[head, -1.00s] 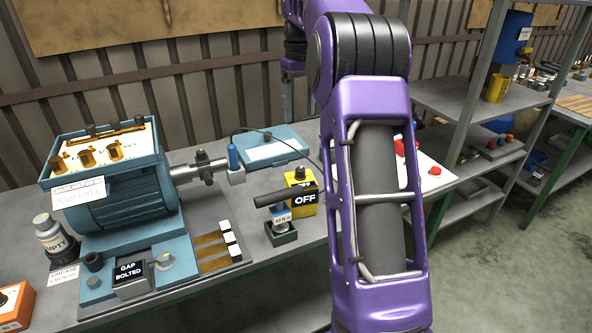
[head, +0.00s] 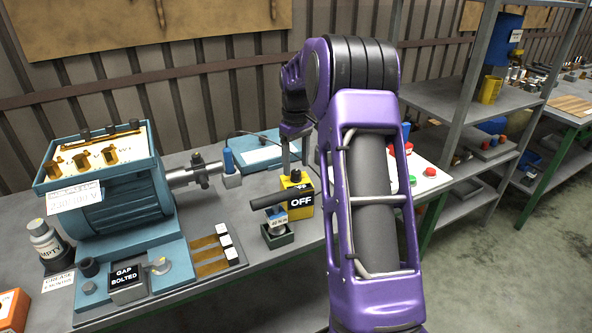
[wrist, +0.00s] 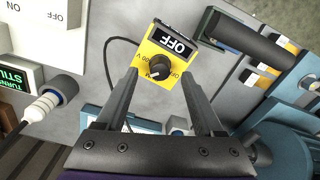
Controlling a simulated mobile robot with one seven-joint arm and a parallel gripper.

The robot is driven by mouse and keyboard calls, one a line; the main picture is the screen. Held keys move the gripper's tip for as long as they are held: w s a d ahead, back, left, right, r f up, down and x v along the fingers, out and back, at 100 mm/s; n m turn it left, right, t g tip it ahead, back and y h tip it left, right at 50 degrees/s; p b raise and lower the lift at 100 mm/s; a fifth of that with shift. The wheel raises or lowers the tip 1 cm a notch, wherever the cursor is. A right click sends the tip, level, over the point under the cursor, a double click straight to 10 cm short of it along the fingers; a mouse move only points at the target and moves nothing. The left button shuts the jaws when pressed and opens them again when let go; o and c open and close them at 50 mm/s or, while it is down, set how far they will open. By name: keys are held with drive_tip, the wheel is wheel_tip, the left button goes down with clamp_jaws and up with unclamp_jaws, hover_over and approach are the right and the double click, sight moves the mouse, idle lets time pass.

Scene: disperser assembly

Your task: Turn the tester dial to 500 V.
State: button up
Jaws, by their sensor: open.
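The yellow tester (head: 304,187) stands on the bench with its black display reading OFF. It also shows in the wrist view, where its round black dial (wrist: 157,66) is on the yellow face. A small white mark shows on the dial's near side; the lettering around it is too small to read fully. My gripper (wrist: 161,84) is open and empty, its fingers either side of the dial and apart from it in the picture. In the head view the gripper is above the tester, partly hidden by my arm.
A dark cylinder handle (head: 270,200) on a small stand is close to the tester's left. The blue motor unit (head: 115,190) stands farther left. A blue flat case (head: 258,152) lies behind. A dark cable (wrist: 108,62) runs beside the tester.

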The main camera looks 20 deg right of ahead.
sight(296, 175)
drive_tip(key=shift+f, duration=1.2)
clamp_jaws()
